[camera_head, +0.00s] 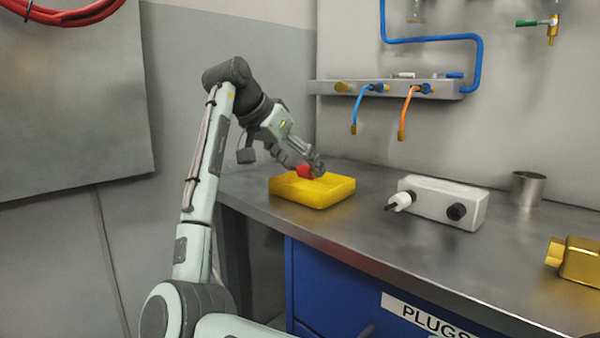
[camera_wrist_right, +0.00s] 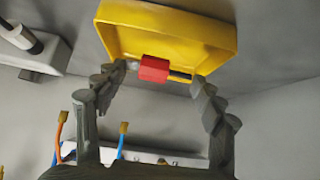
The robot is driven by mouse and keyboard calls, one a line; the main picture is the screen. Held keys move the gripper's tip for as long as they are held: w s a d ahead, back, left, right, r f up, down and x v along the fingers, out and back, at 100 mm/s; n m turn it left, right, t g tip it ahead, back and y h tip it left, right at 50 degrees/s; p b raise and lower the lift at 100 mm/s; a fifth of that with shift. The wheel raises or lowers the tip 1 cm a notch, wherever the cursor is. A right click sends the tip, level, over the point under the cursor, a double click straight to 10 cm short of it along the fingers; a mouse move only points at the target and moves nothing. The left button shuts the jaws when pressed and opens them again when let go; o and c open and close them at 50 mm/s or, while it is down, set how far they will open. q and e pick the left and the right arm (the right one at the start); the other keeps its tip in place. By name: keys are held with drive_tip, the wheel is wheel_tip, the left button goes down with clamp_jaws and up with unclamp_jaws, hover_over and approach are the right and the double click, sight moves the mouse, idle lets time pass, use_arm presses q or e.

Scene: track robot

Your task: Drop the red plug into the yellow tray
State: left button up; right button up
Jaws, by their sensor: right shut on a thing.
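The red plug (camera_head: 304,171) is held between the fingertips of my right gripper (camera_head: 302,167), over the yellow tray (camera_head: 318,196) on the workbench. In the right wrist view the red plug (camera_wrist_right: 153,68) spans the gap between the two fingers of my right gripper (camera_wrist_right: 157,77), with a pale end at left and a dark end at right. The yellow tray (camera_wrist_right: 165,20) shows behind it, and its floor looks bare where visible. The gap between plug and tray floor is hard to tell. My left gripper is not in view.
Right of the tray on the bench (camera_head: 370,228) stand a white socket box (camera_head: 440,203) with a white plug, a metal cup (camera_head: 527,188) and a brass block (camera_head: 580,260). Blue and orange hoses hang from a wall rail (camera_head: 440,89) above. The bench front edge is near the tray.

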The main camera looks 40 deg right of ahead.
drive_tip(key=shift+f, duration=0.75)
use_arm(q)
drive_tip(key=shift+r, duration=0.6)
use_arm(e)
drive_tip(key=shift+f, duration=0.15)
drive_tip(key=shift+f, duration=0.5)
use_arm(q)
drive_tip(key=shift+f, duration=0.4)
use_arm(e)
drive_tip(key=o, duration=1.1)
